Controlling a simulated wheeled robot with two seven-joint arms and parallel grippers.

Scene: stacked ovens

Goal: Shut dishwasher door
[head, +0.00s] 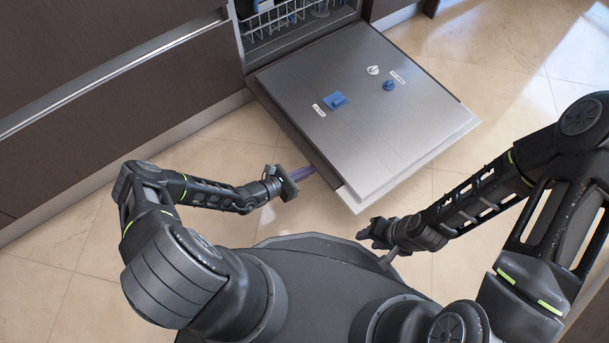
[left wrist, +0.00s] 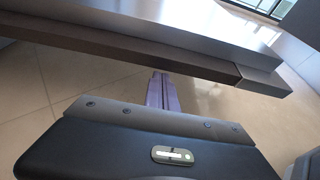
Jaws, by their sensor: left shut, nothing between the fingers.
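The dishwasher door (head: 365,110) is folded down, open, with its steel inner face up in the head view. Its edge crosses the left wrist view (left wrist: 150,50). My left gripper (head: 304,173) is beside the door's left edge near its front corner. Its purple fingers show shut and empty in the left wrist view (left wrist: 161,88), pointing toward the underside of the door edge; I cannot tell whether they touch it. My right gripper (head: 366,236) is in front of the door's near corner, apart from it; its fingers are too dark and small to read.
The dishwasher's rack (head: 275,20) with some dishes shows inside the opening at the top. Dark cabinet drawers (head: 110,90) stand to the left. The tiled floor (head: 490,120) is clear to the right of the door.

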